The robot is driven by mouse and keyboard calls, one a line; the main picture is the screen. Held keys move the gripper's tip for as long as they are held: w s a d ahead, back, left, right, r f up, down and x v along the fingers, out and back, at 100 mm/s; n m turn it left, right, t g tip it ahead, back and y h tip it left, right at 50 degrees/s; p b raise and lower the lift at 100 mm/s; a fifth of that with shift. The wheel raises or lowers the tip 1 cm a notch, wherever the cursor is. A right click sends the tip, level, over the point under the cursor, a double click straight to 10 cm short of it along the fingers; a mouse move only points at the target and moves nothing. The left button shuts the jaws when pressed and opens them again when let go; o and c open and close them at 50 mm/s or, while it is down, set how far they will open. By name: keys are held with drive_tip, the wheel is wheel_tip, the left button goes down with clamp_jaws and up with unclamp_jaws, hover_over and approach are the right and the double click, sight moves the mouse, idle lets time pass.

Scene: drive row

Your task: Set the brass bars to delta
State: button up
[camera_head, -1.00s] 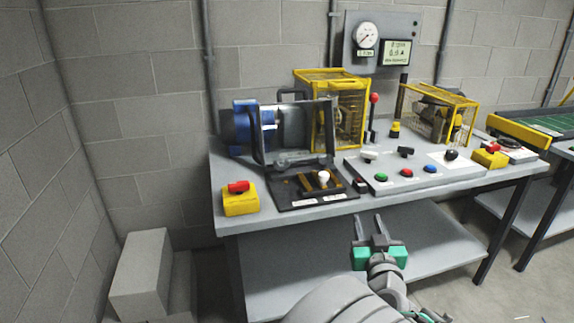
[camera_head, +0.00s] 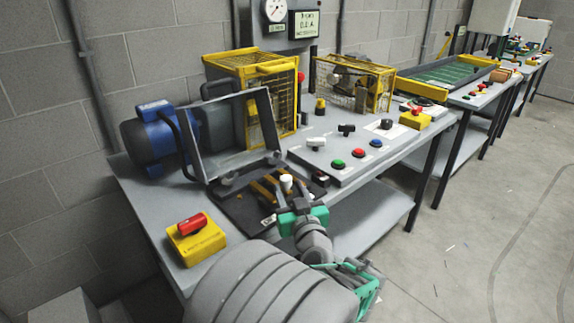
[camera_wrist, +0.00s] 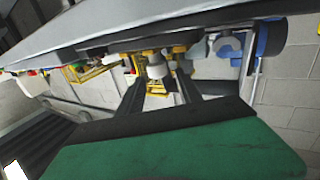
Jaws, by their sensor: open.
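The brass bars (camera_head: 262,190) lie in a black terminal box (camera_head: 238,208) whose grey-framed lid (camera_head: 230,130) stands raised. A white knob (camera_head: 287,182) stands upright beside the bars. My gripper (camera_head: 287,196) is open at the box's front right, its fingers pointing toward the knob. In the wrist view, which looks upside down, the white knob (camera_wrist: 156,71) appears between the two dark fingers (camera_wrist: 160,86), with brass parts near it. I cannot tell whether the fingers touch it. My gripper hides part of the box, and the bars' exact setting is unclear.
A yellow box with a red switch (camera_head: 195,238) stands at the front left. A blue motor (camera_head: 158,135) and yellow cages (camera_head: 258,95) stand behind. A sloped button panel (camera_head: 345,150) is on the right. A gauge (camera_head: 275,10) hangs on the wall.

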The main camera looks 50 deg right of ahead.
sight(283, 172)
drive_tip(key=shift+o, duration=0.6)
drive_tip(key=shift+w+d, duration=0.15)
drive_tip(key=shift+w, duration=0.05)
drive_tip(key=shift+w+d, duration=0.2)
drive_tip(key=shift+w, duration=0.1)
drive_tip(key=p+x, duration=0.1)
drive_tip(key=x, duration=0.6)
drive_tip(key=shift+s+d, duration=0.15)
drive_tip(key=shift+d, duration=0.05)
drive_tip(key=shift+c, duration=0.2)
clamp_jaws()
